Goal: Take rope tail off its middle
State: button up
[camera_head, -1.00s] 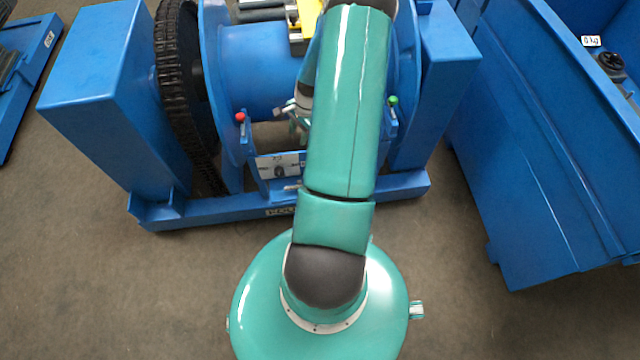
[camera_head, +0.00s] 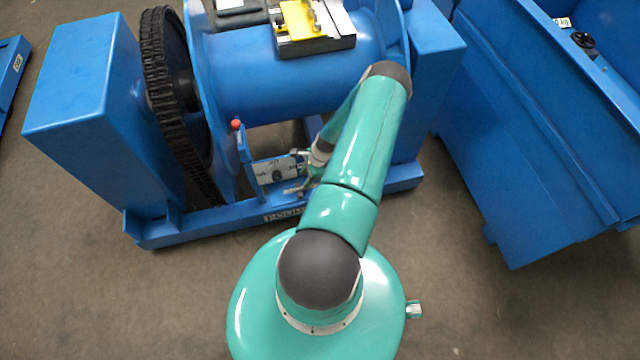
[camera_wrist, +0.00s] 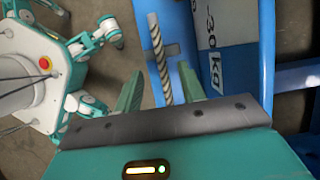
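A pale rope tail with dark spiral strands (camera_wrist: 158,62) shows in the wrist view. In the head view my gripper (camera_head: 312,170) is low in front of the drum, and the rope cannot be made out there.
The blue drum (camera_head: 290,78) stands behind, with a black chain wheel (camera_head: 175,105) at its left. A red-knobbed lever (camera_head: 238,127) and a dial panel (camera_head: 276,172) are close by my gripper. A blue bin (camera_head: 530,150) stands right. Floor in front is bare.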

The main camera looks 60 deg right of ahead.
aim_at(298, 188)
jog(key=x, duration=0.6)
jog(key=shift+w+a+f, duration=0.2)
jog(key=shift+w+a, duration=0.05)
jog(key=shift+c, duration=0.2)
grip_shut()
